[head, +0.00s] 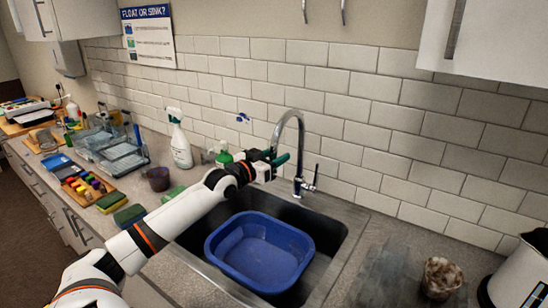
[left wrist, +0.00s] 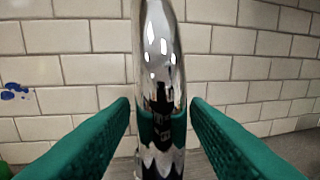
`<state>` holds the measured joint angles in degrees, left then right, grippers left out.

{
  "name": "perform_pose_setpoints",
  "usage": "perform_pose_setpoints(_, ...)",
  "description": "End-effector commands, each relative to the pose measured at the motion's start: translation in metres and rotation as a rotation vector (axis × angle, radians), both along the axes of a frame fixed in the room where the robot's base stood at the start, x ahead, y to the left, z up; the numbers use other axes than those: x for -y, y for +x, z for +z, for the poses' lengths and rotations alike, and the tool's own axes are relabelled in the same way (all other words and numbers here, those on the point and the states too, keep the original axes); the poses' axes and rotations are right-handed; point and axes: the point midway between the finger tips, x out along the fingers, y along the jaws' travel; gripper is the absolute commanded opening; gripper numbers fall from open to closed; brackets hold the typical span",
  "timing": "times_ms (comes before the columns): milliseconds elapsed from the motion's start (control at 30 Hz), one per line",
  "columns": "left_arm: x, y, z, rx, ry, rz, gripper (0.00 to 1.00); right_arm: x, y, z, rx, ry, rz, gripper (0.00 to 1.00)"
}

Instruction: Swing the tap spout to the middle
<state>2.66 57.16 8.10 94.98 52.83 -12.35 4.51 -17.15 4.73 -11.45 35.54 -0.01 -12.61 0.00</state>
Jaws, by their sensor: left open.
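The chrome tap (head: 299,150) stands behind the sink, its arched spout curving to the left in the head view. My left gripper (head: 278,160) is at the spout's hanging end, over the back left of the sink. In the left wrist view the shiny spout (left wrist: 160,70) stands upright between the two green fingers of my left gripper (left wrist: 160,115). The fingers are open, with a gap showing on each side of the spout. The tap's small lever (head: 313,180) is at the right of its base. My right gripper is out of view.
A blue basin (head: 259,250) sits in the steel sink (head: 345,222). A spray bottle (head: 180,140) and a green-capped bottle (head: 224,157) stand left of the tap. A kettle (head: 518,275) and a brown-stained cup (head: 440,277) are at the right. A dish rack (head: 112,148) stands further left.

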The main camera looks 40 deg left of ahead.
Motion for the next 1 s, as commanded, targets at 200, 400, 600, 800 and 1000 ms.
perform_pose_setpoints(200,0.000,-0.009,-0.002,0.000,0.000,0.000,0.42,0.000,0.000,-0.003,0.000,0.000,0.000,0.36)
perform_pose_setpoints(400,0.001,-0.034,-0.004,-0.002,0.001,-0.001,0.42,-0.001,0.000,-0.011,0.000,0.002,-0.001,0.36)
perform_pose_setpoints(600,0.001,-0.063,-0.003,-0.003,-0.001,0.000,0.42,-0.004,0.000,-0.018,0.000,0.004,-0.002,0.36)
perform_pose_setpoints(800,0.002,-0.090,-0.003,-0.004,-0.001,0.000,0.42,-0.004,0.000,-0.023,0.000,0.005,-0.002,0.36)
perform_pose_setpoints(1000,0.001,-0.111,-0.002,-0.002,-0.001,0.001,0.42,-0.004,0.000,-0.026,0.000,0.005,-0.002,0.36)
